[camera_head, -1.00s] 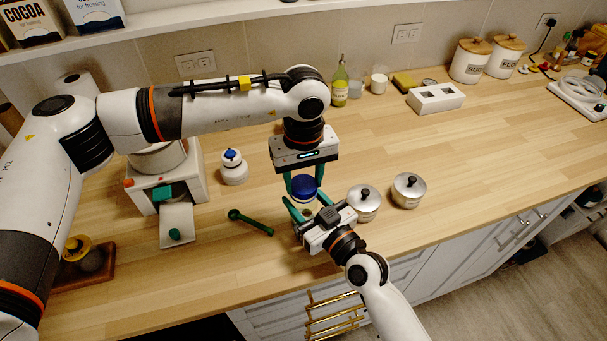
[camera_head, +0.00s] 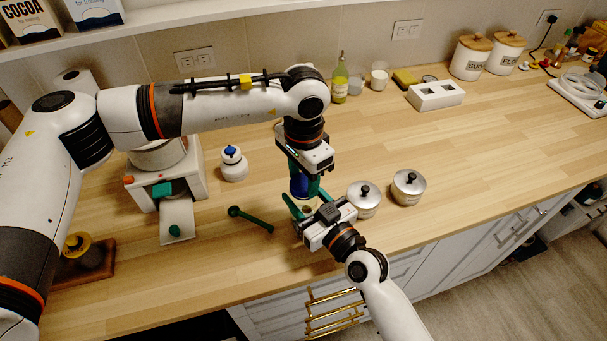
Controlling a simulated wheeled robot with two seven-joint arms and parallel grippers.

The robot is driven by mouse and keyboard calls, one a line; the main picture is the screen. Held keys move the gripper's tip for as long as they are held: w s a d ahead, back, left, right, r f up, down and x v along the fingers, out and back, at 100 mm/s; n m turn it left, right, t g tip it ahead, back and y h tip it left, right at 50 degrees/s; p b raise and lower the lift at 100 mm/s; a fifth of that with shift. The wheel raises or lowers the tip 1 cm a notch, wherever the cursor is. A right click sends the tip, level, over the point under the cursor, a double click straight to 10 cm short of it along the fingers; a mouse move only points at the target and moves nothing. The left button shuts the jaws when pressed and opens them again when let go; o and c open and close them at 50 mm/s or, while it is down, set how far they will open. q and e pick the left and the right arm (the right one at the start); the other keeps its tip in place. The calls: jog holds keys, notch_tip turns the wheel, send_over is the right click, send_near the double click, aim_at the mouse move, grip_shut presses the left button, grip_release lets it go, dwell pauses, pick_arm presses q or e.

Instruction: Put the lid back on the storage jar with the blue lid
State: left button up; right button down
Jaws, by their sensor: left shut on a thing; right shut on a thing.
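The blue lid (camera_head: 299,186) is between the green fingers of my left gripper (camera_head: 304,185), which is shut on it and points straight down. It is right above the storage jar (camera_head: 307,208), near the front of the wooden counter. My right gripper (camera_head: 304,212) reaches in from the front right and is shut on the jar, low on the counter. The jar is mostly hidden by the lid and both grippers. I cannot tell whether the lid touches the rim.
Two steel pots with black-knobbed lids, one (camera_head: 363,200) close to my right gripper and another (camera_head: 408,188), stand to the right. A green scoop (camera_head: 250,219) lies left. A white bottle with a blue top (camera_head: 233,164) stands behind it. The counter (camera_head: 450,150) is clear farther right.

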pick_arm(q)
jog(key=shift+m, duration=1)
jog(key=o, duration=0.9)
jog(key=shift+o, duration=0.2)
jog(key=shift+r, duration=2.25)
jog(key=shift+c, duration=0.4)
